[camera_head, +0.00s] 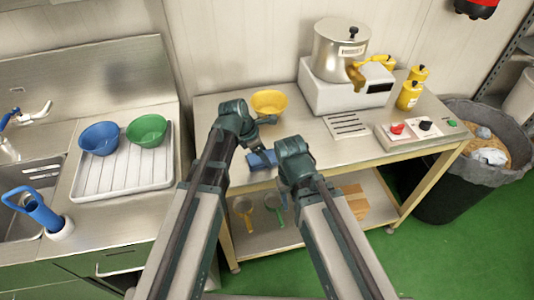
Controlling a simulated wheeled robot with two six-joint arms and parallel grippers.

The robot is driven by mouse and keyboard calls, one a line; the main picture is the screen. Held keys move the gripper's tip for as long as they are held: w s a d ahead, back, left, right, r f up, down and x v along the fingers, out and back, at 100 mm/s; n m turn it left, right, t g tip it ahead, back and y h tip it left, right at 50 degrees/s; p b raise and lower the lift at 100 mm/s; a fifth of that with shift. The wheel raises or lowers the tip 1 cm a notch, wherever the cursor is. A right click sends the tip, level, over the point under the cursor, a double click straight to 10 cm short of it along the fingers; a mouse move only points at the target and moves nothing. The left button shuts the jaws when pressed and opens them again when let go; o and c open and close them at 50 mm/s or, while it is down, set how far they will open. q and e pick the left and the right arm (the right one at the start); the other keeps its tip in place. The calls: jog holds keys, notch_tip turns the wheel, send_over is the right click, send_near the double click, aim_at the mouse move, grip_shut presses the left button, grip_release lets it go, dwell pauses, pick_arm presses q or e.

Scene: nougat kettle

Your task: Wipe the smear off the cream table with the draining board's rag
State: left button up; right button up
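The cream table (385,150) has a metal top and cream legs, and stands in the middle and right of the view. A blue cloth-like piece, which looks like the rag (259,162), lies at the table's front edge. My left gripper (266,153) is over this rag and appears to touch it; its fingers are too small and dark to tell whether they are shut on it. My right arm's wrist is just right of the rag, and its fingers are hidden behind it. I see no smear; my arms cover part of the top. The draining board (92,188) at left shows no rag.
A yellow bowl (269,102) stands behind the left gripper. A kettle (340,50) on a white stove, yellow bottles (409,95) and a control panel (409,131) occupy the right. Blue (100,137) and green (147,130) bowls sit on the draining board. A bin (450,180) is far right.

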aim_at(256, 158)
pick_arm(q)
jog(key=shift+s+a, duration=0.25)
jog(key=shift+a, duration=0.6)
jog(key=shift+s+a, duration=0.25)
jog(key=shift+a, duration=0.55)
jog(key=shift+s+a, duration=0.25)
jog(key=shift+a, duration=0.65)
jog(key=shift+s+a, duration=0.2)
jog(key=shift+a, duration=0.65)
notch_tip(256, 158, up, 6)
jog(key=p, duration=0.6)
notch_tip(256, 158, up, 3)
jog(key=p, duration=0.3)
